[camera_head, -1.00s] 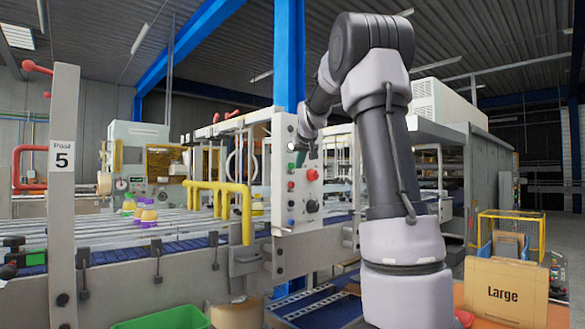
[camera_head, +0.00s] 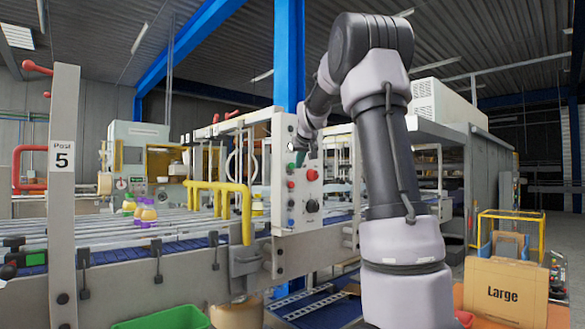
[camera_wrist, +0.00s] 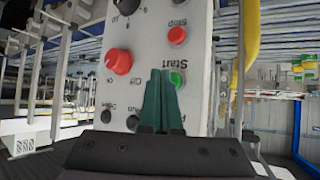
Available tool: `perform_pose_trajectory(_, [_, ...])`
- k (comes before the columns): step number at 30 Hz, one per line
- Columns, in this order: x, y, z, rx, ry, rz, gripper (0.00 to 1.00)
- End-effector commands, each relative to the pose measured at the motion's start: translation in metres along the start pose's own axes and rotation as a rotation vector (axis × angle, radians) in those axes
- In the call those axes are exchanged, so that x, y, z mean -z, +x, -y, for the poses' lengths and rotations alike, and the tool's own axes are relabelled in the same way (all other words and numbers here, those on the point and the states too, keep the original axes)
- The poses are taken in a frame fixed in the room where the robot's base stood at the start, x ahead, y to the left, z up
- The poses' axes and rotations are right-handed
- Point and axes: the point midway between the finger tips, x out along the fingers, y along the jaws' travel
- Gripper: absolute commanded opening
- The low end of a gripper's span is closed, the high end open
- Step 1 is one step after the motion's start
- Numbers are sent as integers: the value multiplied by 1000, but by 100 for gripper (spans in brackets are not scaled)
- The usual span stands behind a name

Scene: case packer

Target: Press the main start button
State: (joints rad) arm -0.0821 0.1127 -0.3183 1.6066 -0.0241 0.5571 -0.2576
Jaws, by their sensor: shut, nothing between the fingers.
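The control panel (camera_head: 283,205) stands upright beside the conveyor; its face also shows upside down in the wrist view (camera_wrist: 150,40). The green button marked Start (camera_wrist: 177,79) is round; it also shows in the head view (camera_head: 291,167). My gripper (camera_wrist: 160,74) has its green fingers shut, empty, with the tips just left of the Start button in the wrist view and partly overlapping its edge. I cannot tell whether they touch it. In the head view my gripper (camera_head: 301,158) is at the panel's upper face, partly hidden by my arm.
A red Stop button (camera_wrist: 177,35), a large red button (camera_wrist: 118,61) and a black knob (camera_wrist: 127,5) share the panel. A yellow pipe rail (camera_head: 220,187) stands left of it. Several bottles (camera_head: 147,214) are on the conveyor.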

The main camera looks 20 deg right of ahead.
Motion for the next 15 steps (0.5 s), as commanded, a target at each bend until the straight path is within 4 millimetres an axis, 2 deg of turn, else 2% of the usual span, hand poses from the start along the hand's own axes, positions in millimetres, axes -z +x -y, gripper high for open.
perform_pose_trajectory(15, [4,5,4,0,0,1,0])
